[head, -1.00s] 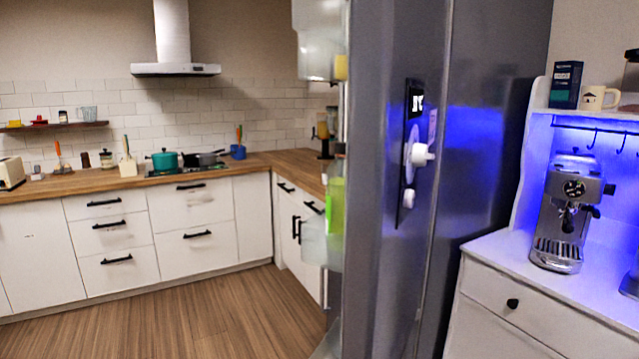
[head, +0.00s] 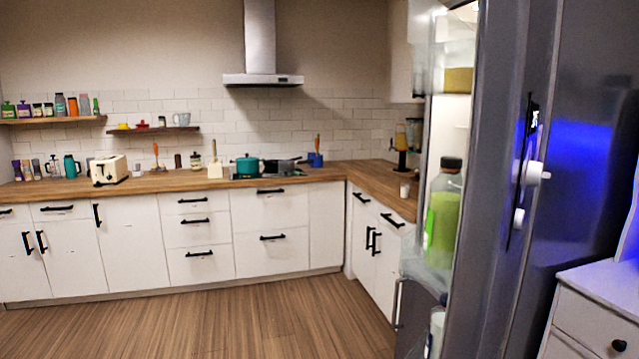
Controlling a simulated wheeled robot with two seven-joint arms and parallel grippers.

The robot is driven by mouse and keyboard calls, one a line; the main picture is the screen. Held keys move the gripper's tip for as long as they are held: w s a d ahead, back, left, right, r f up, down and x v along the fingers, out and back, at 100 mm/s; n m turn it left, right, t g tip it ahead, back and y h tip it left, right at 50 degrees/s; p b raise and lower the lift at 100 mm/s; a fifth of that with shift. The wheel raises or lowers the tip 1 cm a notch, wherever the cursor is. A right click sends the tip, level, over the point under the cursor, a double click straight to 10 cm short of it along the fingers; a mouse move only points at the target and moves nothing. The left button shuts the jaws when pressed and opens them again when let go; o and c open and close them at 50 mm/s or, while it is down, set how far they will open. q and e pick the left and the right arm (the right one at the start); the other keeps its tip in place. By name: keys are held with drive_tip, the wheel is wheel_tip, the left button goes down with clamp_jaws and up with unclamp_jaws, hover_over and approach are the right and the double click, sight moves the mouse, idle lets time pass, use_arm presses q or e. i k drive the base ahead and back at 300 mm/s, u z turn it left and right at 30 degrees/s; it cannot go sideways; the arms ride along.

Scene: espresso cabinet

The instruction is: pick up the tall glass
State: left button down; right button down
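I cannot make out a tall glass for certain in the head view. A small white cup (head: 405,190) stands on the right end of the wooden counter (head: 388,186). A light grey mug or cup (head: 182,119) sits on the lower wall shelf. The white cabinet with the blue light (head: 594,318) shows only in part at the right edge, and its top is mostly cut off. Neither of my grippers is in view.
An open fridge (head: 512,190) stands close on the right, with a green bottle (head: 443,212) in its door. A toaster (head: 108,170) and a teal pot (head: 247,165) are on the back counter. The wooden floor (head: 250,325) ahead is clear.

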sight(405, 180)
drive_tip(key=u, duration=0.75)
drive_tip(key=i, duration=1.4)
drive_tip(key=z, duration=0.7)
drive_tip(key=i, duration=0.95)
drive_tip(key=z, duration=1.5)
drive_tip(key=k, duration=0.15)
drive_tip(key=u, duration=1.25)
drive_tip(key=i, duration=2.15)
drive_tip(key=z, duration=0.3)
